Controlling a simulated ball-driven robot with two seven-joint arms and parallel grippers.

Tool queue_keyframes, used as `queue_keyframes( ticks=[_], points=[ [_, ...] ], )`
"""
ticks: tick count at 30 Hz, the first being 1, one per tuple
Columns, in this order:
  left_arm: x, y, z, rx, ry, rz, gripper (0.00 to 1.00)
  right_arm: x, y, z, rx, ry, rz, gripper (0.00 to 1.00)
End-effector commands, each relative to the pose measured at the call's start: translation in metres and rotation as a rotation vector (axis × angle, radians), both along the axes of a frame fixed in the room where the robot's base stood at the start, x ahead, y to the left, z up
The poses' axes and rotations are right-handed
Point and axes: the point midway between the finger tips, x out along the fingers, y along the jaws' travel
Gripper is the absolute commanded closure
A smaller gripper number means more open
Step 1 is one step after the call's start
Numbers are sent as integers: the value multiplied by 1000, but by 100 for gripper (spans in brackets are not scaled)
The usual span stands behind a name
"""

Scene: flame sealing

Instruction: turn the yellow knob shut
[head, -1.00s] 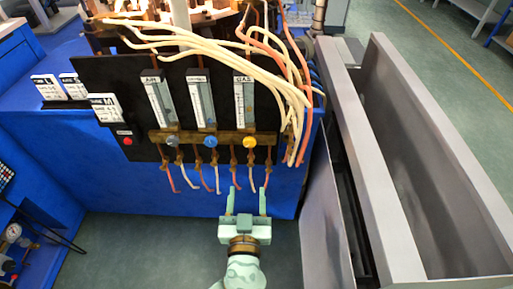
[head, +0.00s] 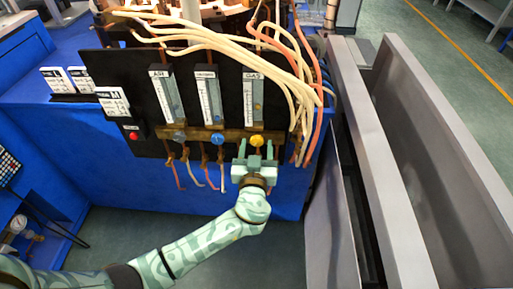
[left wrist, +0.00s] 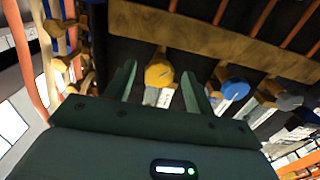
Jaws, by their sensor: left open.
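The yellow knob (head: 257,141) sits on the brass bar (head: 236,134) under the right-hand flow meter, labelled GAS. In the left wrist view the yellow knob (left wrist: 159,73) lies between the two fingertips. My left gripper (head: 256,148) is open just in front of and below the knob; in the left wrist view its fingers (left wrist: 160,80) stand either side of it with gaps, so I see no grip. The knob's lower part is partly hidden by the gripper in the head view. My right gripper is not in view.
A blue knob (head: 217,139) and a grey knob (head: 180,135) sit left on the same bar. Pale and orange hoses (head: 290,75) hang close on the right. A grey trough (head: 400,150) stands farther right. A red button (head: 134,135) is at the panel's left.

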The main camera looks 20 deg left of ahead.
Motion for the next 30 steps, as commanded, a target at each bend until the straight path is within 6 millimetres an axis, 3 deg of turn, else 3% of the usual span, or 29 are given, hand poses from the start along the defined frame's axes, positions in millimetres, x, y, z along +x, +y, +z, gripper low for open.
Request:
queue_keyframes(
  ticks=[2, 6, 7, 17, 24, 30],
  points=[
    [0, 0, 0, 0, 0, 0, 46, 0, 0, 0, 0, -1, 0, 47],
    [0, 0, 0, 0, 0, 0, 85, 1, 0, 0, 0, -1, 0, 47],
    [0, 0, 0, 0, 0, 0, 91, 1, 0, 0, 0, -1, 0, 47],
    [-1, 0, -3, 26, 10, 1, 91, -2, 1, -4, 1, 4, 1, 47],
    [-1, 0, -6, 142, 46, 2, 91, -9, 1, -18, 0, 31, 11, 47],
    [-1, 1, -4, 306, 92, 1, 91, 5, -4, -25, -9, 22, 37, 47]
  ],
)
